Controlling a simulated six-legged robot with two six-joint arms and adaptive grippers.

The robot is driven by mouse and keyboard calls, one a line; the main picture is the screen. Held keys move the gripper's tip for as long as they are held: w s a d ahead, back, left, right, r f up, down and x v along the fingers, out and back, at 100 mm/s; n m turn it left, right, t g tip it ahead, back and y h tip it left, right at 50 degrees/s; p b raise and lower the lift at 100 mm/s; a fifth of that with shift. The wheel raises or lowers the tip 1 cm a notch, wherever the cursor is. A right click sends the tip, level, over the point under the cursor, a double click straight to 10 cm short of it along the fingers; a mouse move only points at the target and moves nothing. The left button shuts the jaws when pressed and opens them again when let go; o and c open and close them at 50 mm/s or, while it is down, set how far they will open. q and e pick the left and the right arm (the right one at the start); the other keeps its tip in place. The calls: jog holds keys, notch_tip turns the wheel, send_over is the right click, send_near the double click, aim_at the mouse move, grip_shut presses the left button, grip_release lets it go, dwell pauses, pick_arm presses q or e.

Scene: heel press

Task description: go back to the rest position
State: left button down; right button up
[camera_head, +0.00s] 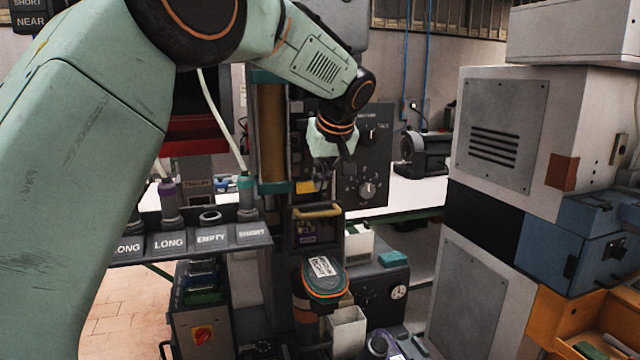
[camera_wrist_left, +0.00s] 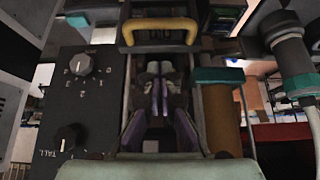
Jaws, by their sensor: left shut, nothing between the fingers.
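My left arm comes in from the left across the top of the head view. Its gripper (camera_head: 320,182) points down in front of the press's dark control panel (camera_head: 372,150), above the yellow handle (camera_head: 317,211). The gripper is shut and empty. In the left wrist view its fingers (camera_wrist_left: 158,100) are close together near the middle, with the yellow handle (camera_wrist_left: 160,30) beyond them and apart from them. Two panel knobs (camera_wrist_left: 80,65) show at the left there. My right gripper is not in view.
A labelled rack (camera_head: 200,240) with LONG, EMPTY and SHORT slots stands left of the press. A green-and-orange heel-shaped piece (camera_head: 325,280) sits below the handle. Grey cabinets (camera_head: 500,140) and an orange drawer (camera_head: 590,320) stand at the right.

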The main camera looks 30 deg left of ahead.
pick_arm(q)
jog(key=b+v, duration=0.1)
jog(key=v, duration=0.7)
jog(key=shift+d+r, duration=0.15)
jog(key=shift+d, duration=0.05)
jog(key=shift+s, duration=0.15)
